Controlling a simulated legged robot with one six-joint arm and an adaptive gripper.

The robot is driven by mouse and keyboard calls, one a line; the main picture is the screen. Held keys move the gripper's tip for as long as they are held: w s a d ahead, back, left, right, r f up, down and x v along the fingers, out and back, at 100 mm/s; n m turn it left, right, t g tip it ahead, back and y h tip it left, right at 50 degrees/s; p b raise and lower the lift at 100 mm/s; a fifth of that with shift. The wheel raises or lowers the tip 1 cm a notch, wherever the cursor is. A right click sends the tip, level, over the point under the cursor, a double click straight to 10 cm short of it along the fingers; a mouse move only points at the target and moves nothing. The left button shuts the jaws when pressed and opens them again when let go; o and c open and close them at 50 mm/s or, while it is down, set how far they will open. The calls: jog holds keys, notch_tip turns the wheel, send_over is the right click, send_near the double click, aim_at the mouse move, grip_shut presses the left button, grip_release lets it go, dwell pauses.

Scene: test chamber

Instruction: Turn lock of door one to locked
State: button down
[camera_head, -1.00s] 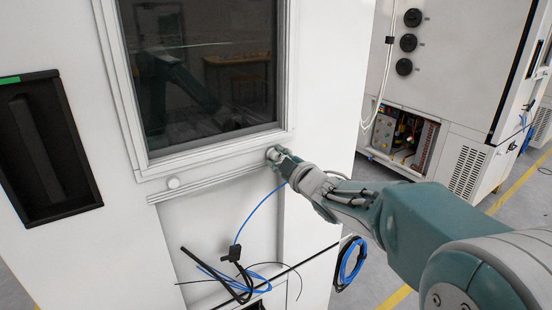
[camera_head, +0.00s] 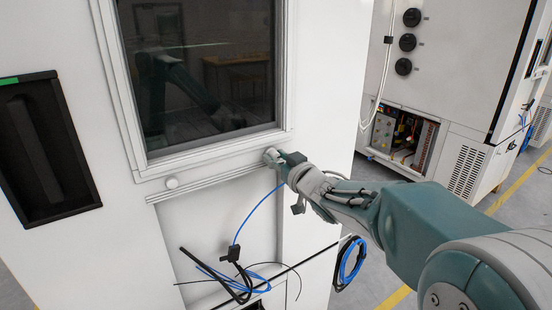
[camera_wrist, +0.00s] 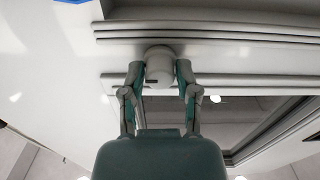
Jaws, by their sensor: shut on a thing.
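The lock knob (camera_head: 270,155) is a small light-grey round knob on the rail under the window, near its lower right corner. In the wrist view the lock knob (camera_wrist: 160,64) sits between the two fingers, with a small dark mark on its side. My gripper (camera_head: 281,159) reaches it from the right and is shut on it; my gripper (camera_wrist: 160,78) also shows in the wrist view, a finger on each side. The door (camera_head: 210,158) is white with a dark window (camera_head: 205,85). I cannot read any label or the lock's state.
A black recessed handle (camera_head: 42,150) is at far left. Blue and black cables (camera_head: 235,275) hang below the rail. Another white cabinet (camera_head: 450,80) stands behind at right, across grey floor.

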jog(key=shift+f+m, duration=0.4)
jog(key=shift+c, duration=1.7)
grip_release()
jog(key=shift+a+r, duration=0.1)
jog(key=shift+r, duration=0.1)
jog(key=v, duration=1.2)
jog(key=shift+w, duration=0.1)
